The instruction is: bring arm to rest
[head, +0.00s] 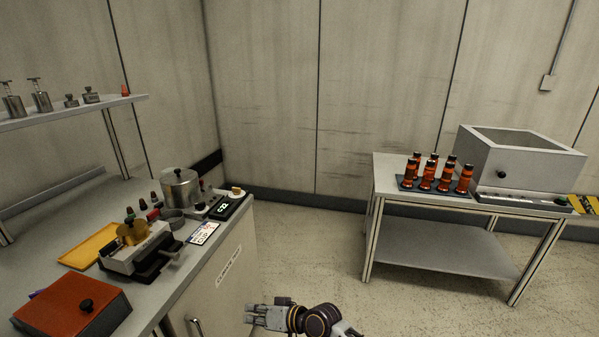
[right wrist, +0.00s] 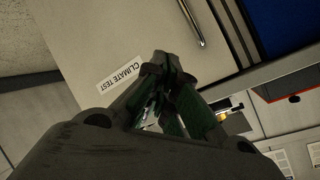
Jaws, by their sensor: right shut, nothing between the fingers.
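My right gripper (head: 268,315) is low in the head view, in front of the bench cabinet and to the right of its door handle. It is shut and empty. In the right wrist view its fingers (right wrist: 163,75) meet in front of the pale cabinet face (right wrist: 95,35) with the "CLIMATE TEST" label (right wrist: 121,77). I cannot tell how far the fingers are from the cabinet. My left gripper is in neither view.
The bench (head: 200,263) at left carries a red box (head: 72,304), a clamp device (head: 138,250), a metal pot (head: 180,188) and a scale (head: 228,206). At right, a table (head: 415,208) holds several orange bottles (head: 427,176) and a grey box (head: 515,160). The floor (head: 310,240) between is clear.

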